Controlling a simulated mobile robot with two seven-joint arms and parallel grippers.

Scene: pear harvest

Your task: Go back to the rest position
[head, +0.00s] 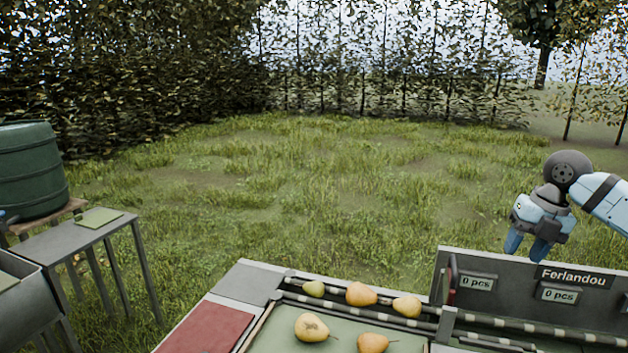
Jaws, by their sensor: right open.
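My right gripper (527,246) hangs in the air at the right, fingers pointing down, above and behind the grey panel of the sorting table. It is open, and nothing shows between its fingers. The blue and white right arm comes in from the right edge. My left gripper is not in view.
The sorting table (247,282) fills the front, with several pears on it, such as one pear (312,328) on the green mat. A grey panel (495,259) labelled Ferlandou stands at its right. A side table (70,243) and a green barrel (30,170) stand left. Grass behind is clear.

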